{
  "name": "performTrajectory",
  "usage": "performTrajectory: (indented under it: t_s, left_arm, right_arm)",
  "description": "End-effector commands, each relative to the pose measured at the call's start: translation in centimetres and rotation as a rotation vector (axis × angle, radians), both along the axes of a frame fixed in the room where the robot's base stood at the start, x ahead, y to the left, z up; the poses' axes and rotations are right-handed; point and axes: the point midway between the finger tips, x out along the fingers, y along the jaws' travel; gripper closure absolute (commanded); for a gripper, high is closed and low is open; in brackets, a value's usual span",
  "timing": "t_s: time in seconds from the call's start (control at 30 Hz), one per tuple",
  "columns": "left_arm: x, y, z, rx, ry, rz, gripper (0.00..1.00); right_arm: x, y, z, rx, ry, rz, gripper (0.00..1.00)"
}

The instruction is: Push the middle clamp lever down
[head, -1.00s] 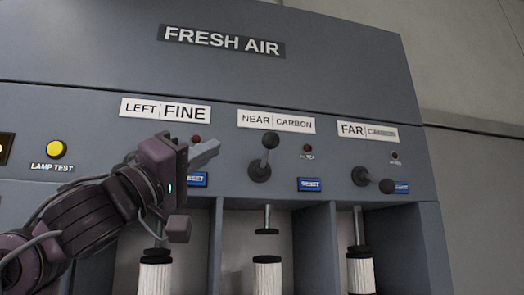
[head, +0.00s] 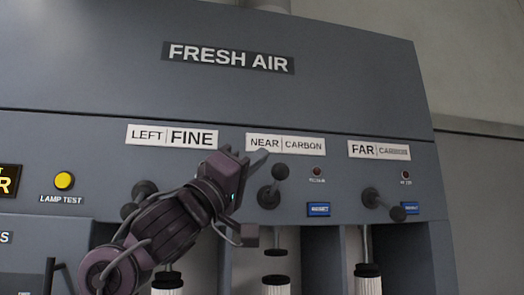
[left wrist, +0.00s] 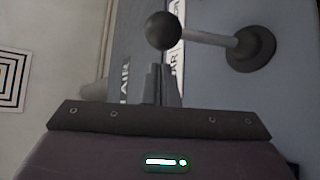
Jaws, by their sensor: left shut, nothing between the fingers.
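The middle clamp lever, under the NEAR CARBON label, has a dark ball knob (head: 280,171) raised above its round base (head: 268,195). My left gripper (head: 258,161) is shut and empty, its fingertips just up and left of that knob. In the left wrist view a lever's ball knob (left wrist: 163,31) and rod stand out from the panel, close beyond the tips of the shut fingers (left wrist: 158,85). Whether they touch cannot be told. The far lever (head: 384,204) points right and down. The left lever (head: 146,188) is partly hidden by my left arm. My right gripper is not shown.
The grey FRESH AIR panel (head: 230,90) rises behind the levers. White ribbed cartridges (head: 277,287) stand in bays below. A yellow LAMP TEST button (head: 64,180) is at left.

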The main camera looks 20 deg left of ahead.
Motion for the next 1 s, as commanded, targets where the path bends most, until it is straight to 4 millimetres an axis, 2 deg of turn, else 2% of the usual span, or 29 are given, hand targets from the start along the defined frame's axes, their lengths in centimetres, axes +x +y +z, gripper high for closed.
performTrajectory:
  t_s: [0.1, 0.3, 1.0]
  left_arm:
    - [-0.2, -0.8, -1.0, 0.0, 0.001, 0.001, 1.0]
    - [-0.4, -1.4, -1.7, -0.001, 0.0, 0.0, 1.0]
    - [-0.7, -1.4, -1.8, 0.007, -0.014, 0.0, 1.0]
  right_arm:
    - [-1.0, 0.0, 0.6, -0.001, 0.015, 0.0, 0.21]
    - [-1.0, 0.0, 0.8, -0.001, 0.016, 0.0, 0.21]
    - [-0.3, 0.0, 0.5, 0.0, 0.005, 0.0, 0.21]
